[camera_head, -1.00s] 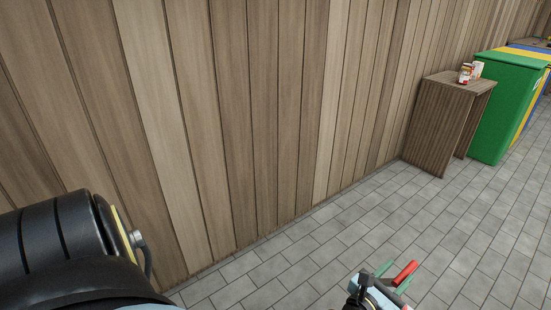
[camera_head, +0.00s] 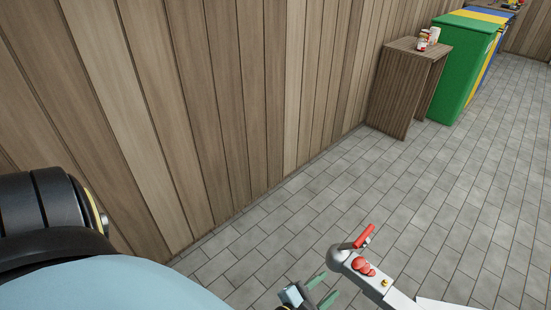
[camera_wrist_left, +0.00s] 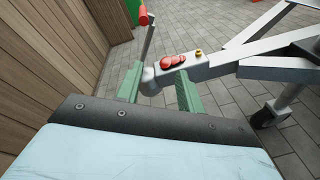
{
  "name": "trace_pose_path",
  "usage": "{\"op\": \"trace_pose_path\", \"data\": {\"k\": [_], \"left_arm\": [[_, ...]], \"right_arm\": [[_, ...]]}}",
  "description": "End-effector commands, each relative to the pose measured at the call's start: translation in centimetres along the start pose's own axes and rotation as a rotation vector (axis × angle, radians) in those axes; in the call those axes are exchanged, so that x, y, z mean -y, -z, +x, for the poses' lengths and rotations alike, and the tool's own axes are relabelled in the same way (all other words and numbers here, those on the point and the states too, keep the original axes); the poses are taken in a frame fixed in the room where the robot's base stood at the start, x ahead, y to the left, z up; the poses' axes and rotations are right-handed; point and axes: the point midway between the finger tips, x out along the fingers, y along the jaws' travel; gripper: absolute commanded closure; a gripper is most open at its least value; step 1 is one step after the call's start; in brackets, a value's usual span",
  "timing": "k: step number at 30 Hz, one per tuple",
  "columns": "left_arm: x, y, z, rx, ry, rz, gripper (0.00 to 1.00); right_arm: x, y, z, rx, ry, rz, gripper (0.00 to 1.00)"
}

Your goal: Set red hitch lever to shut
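The hitch lever (camera_head: 364,237) has a red grip on a thin metal stem. It sticks up at a slant from the rounded front of a grey metal hitch (camera_head: 342,257). Red rounded parts (camera_head: 363,266) sit on top of the hitch behind it. My left gripper (camera_head: 323,290) has two green fingers, spread apart and empty, left of and nearer than the hitch. In the left wrist view, the fingers (camera_wrist_left: 158,88) flank the hitch front, with the red grip (camera_wrist_left: 147,18) beyond the fingertips. Contact cannot be told. My right gripper is not in view.
A grey trailer frame (camera_wrist_left: 270,62) with a dark wheel (camera_wrist_left: 268,115) extends right of the hitch. A wooden wall (camera_head: 200,110) runs along the left. A wooden stand (camera_head: 408,85) and a green bin (camera_head: 462,70) stand farther back. Paved floor between is clear.

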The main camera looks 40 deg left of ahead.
Motion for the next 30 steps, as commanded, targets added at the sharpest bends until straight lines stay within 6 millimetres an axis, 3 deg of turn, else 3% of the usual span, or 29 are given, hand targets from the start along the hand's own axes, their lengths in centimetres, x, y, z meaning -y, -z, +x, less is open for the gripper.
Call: {"op": "trace_pose_path", "data": {"k": [1,14,30], "left_arm": [[0.0,0.0,-0.4,-0.022,0.023,0.068,0.62],[2.0,3.7,-3.8,-0.143,0.267,0.666,0.62],[3.1,8.1,-10.7,-0.154,0.661,1.32,0.62]], "right_arm": [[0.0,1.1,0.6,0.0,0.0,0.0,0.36],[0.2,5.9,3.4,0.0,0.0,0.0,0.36],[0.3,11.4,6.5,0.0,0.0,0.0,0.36]]}}
